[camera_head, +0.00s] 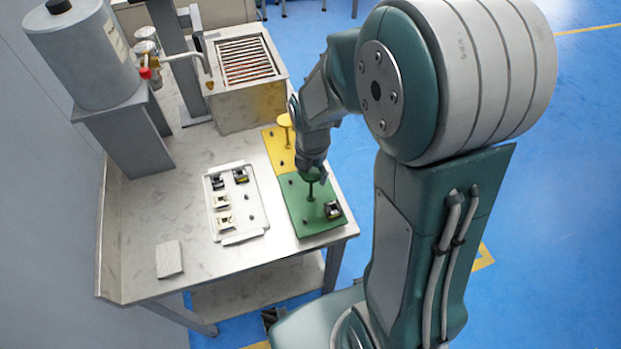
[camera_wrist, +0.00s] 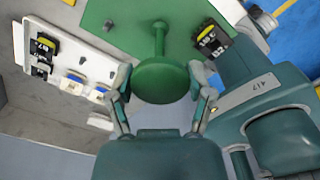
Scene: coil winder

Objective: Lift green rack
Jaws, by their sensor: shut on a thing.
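The green rack (camera_head: 318,216) is a flat green plate with a central post topped by a round knob, at the right edge of the metal table. It also shows in the wrist view (camera_wrist: 120,22), with its round green knob (camera_wrist: 162,80) between my fingers. My gripper (camera_head: 312,172) is above the rack's post and shut on the knob (camera_wrist: 160,88). A dark coil part (camera_head: 332,210) sits on the rack's near right corner. I cannot tell whether the plate touches the table.
A yellow rack (camera_head: 274,148) lies right behind the green one. A white tray (camera_head: 241,238) with several coil parts is to the left. A box with a grille (camera_head: 245,95) and a grey cylinder (camera_head: 85,60) stand at the back. The table's front left is mostly clear, with a small grey block (camera_head: 169,259).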

